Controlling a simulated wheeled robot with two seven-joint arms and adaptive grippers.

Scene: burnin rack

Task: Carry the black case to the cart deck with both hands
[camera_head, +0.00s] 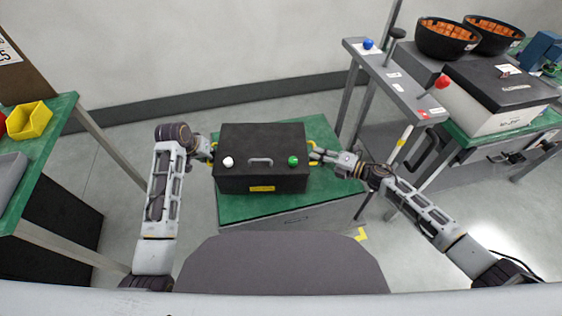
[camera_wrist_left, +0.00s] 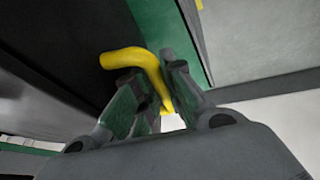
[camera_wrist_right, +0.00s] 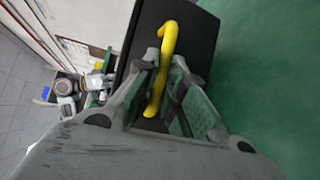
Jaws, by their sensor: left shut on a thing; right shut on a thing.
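The black case (camera_head: 262,178) is a dark box with a grey top handle, a white knob, a green knob and a yellow label on its front. It sits on or just over the green-topped cart deck (camera_head: 240,215); I cannot tell whether it touches. My left gripper (camera_head: 211,151) is shut on the yellow handle at the case's left side, and that handle shows in the left wrist view (camera_wrist_left: 140,62). My right gripper (camera_head: 317,156) is shut on the yellow handle at the right side, seen in the right wrist view (camera_wrist_right: 163,70).
A green-topped bench at left holds a yellow bin (camera_head: 29,121). At right, a grey stand (camera_head: 392,82) and another green-topped bench carry a black-and-white box (camera_head: 500,95) and black bowls (camera_head: 446,38) of orange pieces. Floor shows between the cart and both benches.

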